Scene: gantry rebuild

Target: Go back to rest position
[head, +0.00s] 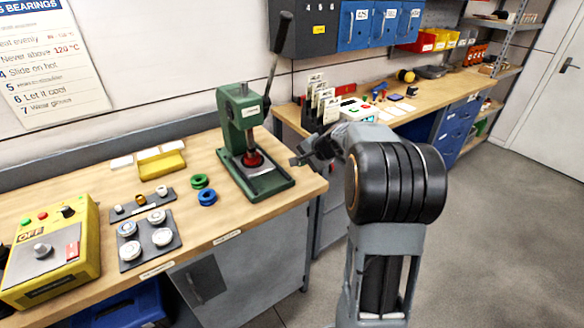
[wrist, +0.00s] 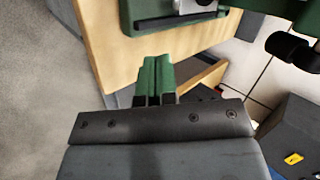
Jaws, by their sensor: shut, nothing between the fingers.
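My gripper (head: 303,158) is raised beside the right end of the wooden workbench, just right of the green arbor press (head: 240,125). It is shut and holds nothing. In the wrist view its green fingertips (wrist: 156,68) lie together, with the bench's corner and the press base (wrist: 172,14) beyond them. My arm is bent, with its large black joint at the right of the head view.
The near workbench (head: 225,235) carries a yellow control box (head: 50,255), a grey tray of white round parts (head: 145,238), a green ring (head: 200,181) and a blue ring (head: 207,197). A second bench (head: 440,100) stands behind. Open floor (head: 500,230) lies right of my arm.

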